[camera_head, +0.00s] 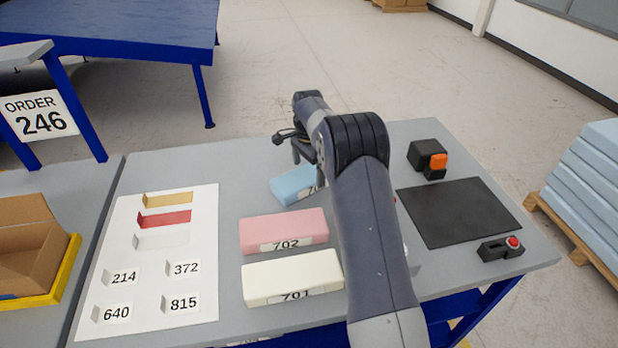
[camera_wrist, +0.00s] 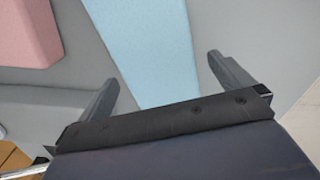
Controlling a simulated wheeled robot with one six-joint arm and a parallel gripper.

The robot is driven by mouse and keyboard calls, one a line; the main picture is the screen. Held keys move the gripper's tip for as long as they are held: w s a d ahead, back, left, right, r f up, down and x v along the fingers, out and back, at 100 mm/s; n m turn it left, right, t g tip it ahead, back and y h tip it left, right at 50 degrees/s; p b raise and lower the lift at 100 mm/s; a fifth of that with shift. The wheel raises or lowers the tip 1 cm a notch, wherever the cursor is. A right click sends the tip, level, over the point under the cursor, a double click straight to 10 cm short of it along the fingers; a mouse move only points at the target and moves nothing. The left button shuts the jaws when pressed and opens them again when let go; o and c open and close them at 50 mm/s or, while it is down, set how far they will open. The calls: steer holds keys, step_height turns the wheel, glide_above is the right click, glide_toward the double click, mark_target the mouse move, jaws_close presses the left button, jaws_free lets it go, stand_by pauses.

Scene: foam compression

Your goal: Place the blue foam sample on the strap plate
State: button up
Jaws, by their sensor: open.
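The blue foam sample (camera_head: 292,184) lies on the grey table behind the pink block, partly hidden by my arm. In the wrist view the blue foam (camera_wrist: 145,50) extends between the two fingers of my gripper (camera_wrist: 168,85). The fingers are apart, with a visible gap on each side of the foam. In the head view my gripper (camera_head: 307,152) is at the foam's far end, mostly hidden by my arm. A flat black plate (camera_head: 458,212) lies on the right of the table; I cannot tell whether it is the strap plate.
A pink block (camera_head: 284,232) marked 702 and a cream block (camera_head: 292,279) marked 701 lie nearer. A black device with an orange part (camera_head: 438,160) and a red-button box (camera_head: 500,248) flank the black plate. A white sheet (camera_head: 132,290) with tags lies left.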

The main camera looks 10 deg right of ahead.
mark_target(308, 175)
step_height(308, 175, down, 3)
steer(key=shift+s+f+p, duration=0.1)
steer(key=shift+f+p, duration=0.1)
steer(key=shift+p, duration=0.1)
steer(key=c, duration=1)
steer(key=shift+r, duration=0.1)
